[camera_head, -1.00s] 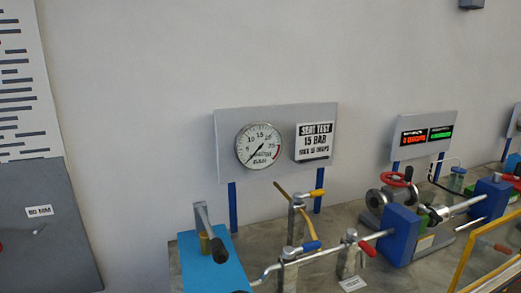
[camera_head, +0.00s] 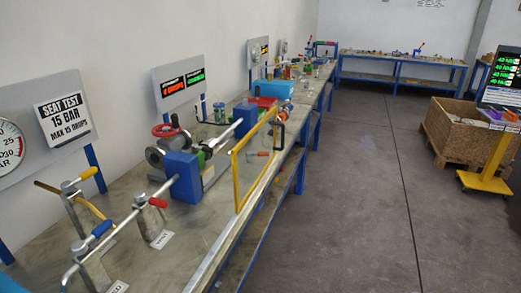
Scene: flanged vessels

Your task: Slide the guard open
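The guard (camera_head: 235,181) is a yellow-framed, see-through panel standing upright along the front edge of the bench, in front of a flanged vessel (camera_head: 168,150) held between blue clamp blocks. A dark handle (camera_head: 279,135) shows near the far end of the guard; I cannot tell whether it belongs to the guard. The guard stands in front of only part of the bench. Neither of my grippers shows in the head view.
The long bench (camera_head: 150,265) runs away along the left wall, with pipes and red- and blue-handled valves at its near end. The floor (camera_head: 370,180) to the right is clear. A wooden crate (camera_head: 460,140) and a yellow stand (camera_head: 490,180) are at the right.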

